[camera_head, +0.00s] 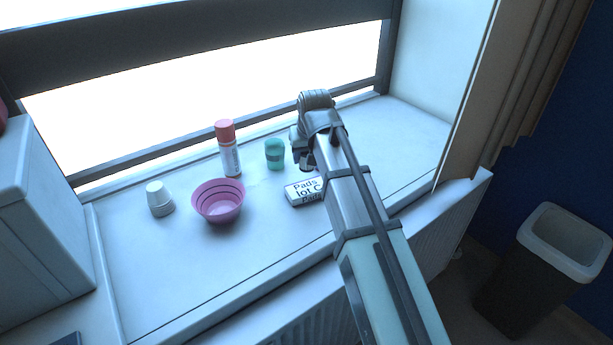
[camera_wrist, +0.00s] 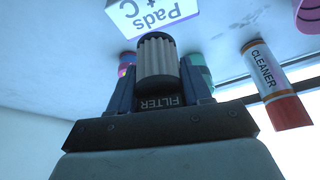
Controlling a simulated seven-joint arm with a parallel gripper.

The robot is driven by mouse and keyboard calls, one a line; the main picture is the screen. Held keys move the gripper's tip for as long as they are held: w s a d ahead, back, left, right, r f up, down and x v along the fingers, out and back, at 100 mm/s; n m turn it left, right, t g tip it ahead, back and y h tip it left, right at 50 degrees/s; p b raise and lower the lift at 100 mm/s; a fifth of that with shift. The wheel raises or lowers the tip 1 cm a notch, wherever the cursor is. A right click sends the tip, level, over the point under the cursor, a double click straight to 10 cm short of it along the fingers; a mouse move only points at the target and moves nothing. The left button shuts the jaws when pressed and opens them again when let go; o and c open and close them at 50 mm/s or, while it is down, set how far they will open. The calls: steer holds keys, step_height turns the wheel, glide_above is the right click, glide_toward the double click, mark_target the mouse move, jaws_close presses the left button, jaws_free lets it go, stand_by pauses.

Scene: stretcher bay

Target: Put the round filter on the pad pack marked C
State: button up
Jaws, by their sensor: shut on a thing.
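The round filter (camera_wrist: 158,62) is a pale pleated cylinder with a dark base lettered FILTER. It stands between the two fingers of my gripper (camera_wrist: 159,92), which is shut on it. The pad pack marked C (camera_wrist: 150,14) is a white box with a purple edge, at the top of the wrist view beyond the filter. In the head view the pad pack (camera_head: 303,190) lies on the sill, its right end hidden behind my arm. My gripper (camera_head: 306,163) is just behind the pack there, apart from it in the picture. The filter is hard to make out in that view.
A window frame (camera_head: 180,148) runs behind. The sill right of my arm is clear.

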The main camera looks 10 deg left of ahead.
steer(key=shift+f, duration=3.4)
steer(key=shift+f, duration=0.15)
steer(key=o, duration=1)
steer(key=shift+o, duration=0.2)
steer(key=v, duration=1.2)
